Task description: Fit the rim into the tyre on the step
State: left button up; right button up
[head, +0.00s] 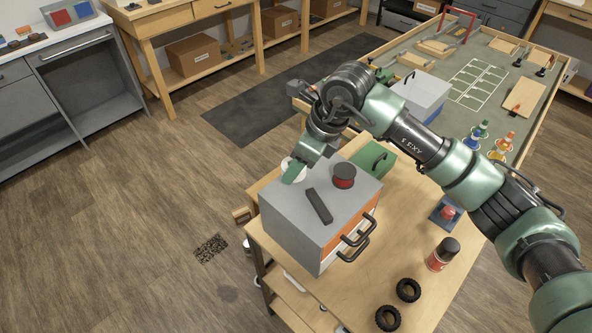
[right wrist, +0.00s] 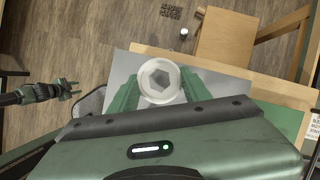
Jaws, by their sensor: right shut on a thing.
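The white rim (right wrist: 147,80) is a round piece with a grey hexagonal recess, seen face-on in the right wrist view. My right gripper (right wrist: 161,92) is shut on it, with a green finger on each side. In the head view the right gripper (head: 293,172) holds the rim (head: 287,162) by the far left edge of a grey drawer box (head: 290,207). Two black tyres (head: 408,290) (head: 388,318) are at the table's near edge. I cannot make out a tyre on a step. My left gripper (right wrist: 70,88) shows small in the right wrist view, apparently open and empty.
The drawer box carries a black bar (head: 319,206) and a black-and-red round piece (head: 344,176). A red can (head: 440,257), a blue tray (head: 445,212) and a green case (head: 372,160) stand on the wooden table (head: 395,240). Open floor lies to the left.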

notch_tip(320, 180, up, 17)
jog(key=b, duration=0.4)
jog(key=s+d+f+n+g, duration=0.1)
jog(key=s+d+f+n, duration=0.1)
jog(key=d+f+n, duration=0.1)
jog(key=s+d+f+n+g, duration=0.2)
jog(key=d+f+n, duration=0.2)
jog(key=f+n, duration=0.1)
jog(key=s+d+f+n+g+h, duration=0.1)
jog(key=s+d+f+n, duration=0.1)
jog(key=d+f+n, duration=0.1)
jog(key=shift+s+d+f+n+g, duration=0.1)
jog(key=shift+f+n+g, duration=0.1)
jog(key=shift+f+n, duration=0.3)
jog(key=shift+s+d+f+n+g, duration=0.1)
jog(key=shift+f+n+g, duration=0.1)
jog(key=shift+f+n, duration=0.25)
jog(key=s+d+f+n+g+h, duration=0.1)
jog(key=s+d+f+n+h, duration=0.2)
jog(key=s+d+f+n, duration=0.5)
jog(key=s+n, duration=0.1)
jog(key=s, duration=0.1)
jog(key=shift+s+f+n+g, duration=0.25)
jog(key=shift+s+n+g, duration=0.05)
jog(key=shift+n, duration=0.05)
jog(key=shift+w+d, duration=0.1)
jog(key=shift+d, duration=0.05)
